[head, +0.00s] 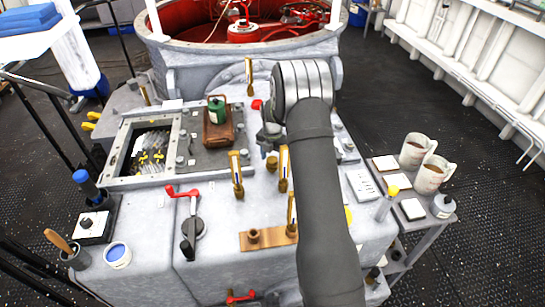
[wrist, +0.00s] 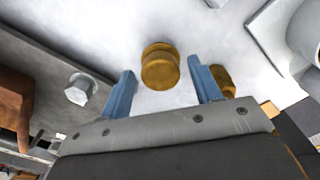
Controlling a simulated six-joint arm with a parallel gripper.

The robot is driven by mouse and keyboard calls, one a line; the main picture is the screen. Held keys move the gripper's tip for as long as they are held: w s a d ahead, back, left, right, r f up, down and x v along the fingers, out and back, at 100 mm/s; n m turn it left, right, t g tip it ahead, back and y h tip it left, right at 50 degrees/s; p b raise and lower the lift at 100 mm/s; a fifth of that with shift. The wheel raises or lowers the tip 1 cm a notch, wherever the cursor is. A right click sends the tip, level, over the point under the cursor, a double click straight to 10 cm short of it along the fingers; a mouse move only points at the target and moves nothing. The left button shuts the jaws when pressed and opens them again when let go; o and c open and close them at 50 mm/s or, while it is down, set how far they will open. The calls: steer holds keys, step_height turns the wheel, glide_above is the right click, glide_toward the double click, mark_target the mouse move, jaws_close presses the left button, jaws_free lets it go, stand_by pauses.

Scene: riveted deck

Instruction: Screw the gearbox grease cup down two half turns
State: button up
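The brass grease cup (wrist: 160,66), a round ridged knob, stands on the pale grey housing in the wrist view. My gripper (wrist: 161,72) is open, with one blue finger on each side of the cup and a visible gap on both sides. I cannot tell whether the fingertips are level with the cup or still above it. In the head view a small brass knob (head: 271,163), likely the same cup, shows just below my gripper (head: 268,146). My arm hides much of that area, and the finger opening is not clear there.
Another brass piece (wrist: 226,80) sits close behind the right finger. A hex bolt (wrist: 80,90) stands left of the left finger. A green jar (head: 216,108) stands on a brown block.

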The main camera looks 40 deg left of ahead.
steer(key=c, duration=0.8)
steer(key=shift+m, duration=0.3)
steer(key=m, duration=0.3)
steer(key=shift+m, duration=0.4)
steer(key=m, duration=0.4)
steer(key=shift+d+m, duration=0.1)
steer(key=shift+m, duration=0.2)
steer(key=m, duration=0.4)
steer(key=shift+r, duration=0.1)
steer(key=shift+m, duration=1.9)
